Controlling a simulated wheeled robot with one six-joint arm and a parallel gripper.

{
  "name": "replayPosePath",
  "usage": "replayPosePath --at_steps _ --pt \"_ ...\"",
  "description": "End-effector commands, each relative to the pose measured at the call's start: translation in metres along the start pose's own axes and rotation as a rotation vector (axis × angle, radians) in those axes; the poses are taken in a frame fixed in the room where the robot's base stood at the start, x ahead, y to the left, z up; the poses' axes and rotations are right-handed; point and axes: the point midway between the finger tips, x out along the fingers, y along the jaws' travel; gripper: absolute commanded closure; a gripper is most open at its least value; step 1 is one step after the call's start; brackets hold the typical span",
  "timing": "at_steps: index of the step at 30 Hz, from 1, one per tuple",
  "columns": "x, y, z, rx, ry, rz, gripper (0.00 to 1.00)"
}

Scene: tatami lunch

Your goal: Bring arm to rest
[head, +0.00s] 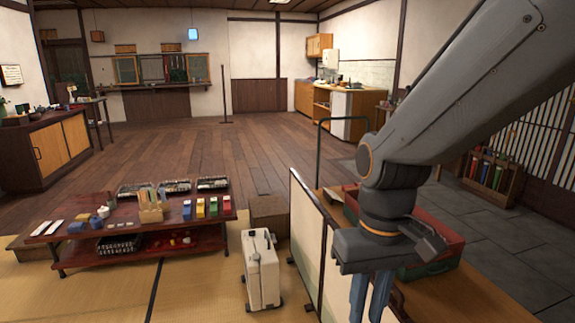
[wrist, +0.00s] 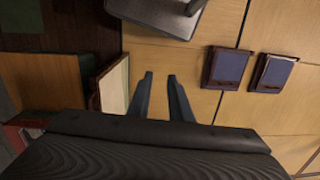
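My gripper (head: 367,308) hangs at the lower right of the head view, pointing down. My grey arm reaches to it from the upper right corner. Its two blue-grey fingers stand apart with nothing between them; their lower ends are cut off by the picture edge. In the wrist view the gripper (wrist: 160,76) also shows a clear gap between the fingers, with light floor behind it. It holds nothing.
A wooden counter (head: 445,301) with a red and green case (head: 440,268) lies behind the gripper. A pale panel (head: 307,238) and a white suitcase (head: 261,270) stand to its left. A low red table (head: 98,242) holds several small items. The plank floor beyond is clear.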

Motion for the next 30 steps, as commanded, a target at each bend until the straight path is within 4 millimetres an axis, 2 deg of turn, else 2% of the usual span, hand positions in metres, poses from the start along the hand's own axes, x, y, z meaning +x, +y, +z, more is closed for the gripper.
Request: replayPosePath --at_steps 6,19,30 --pt "0.005 -0.005 0.010 0.046 0.074 -0.004 0.81" --pt "-0.024 0.015 0.014 0.105 0.065 0.012 0.81" --pt "-0.061 0.048 0.027 0.191 0.061 0.032 0.81"
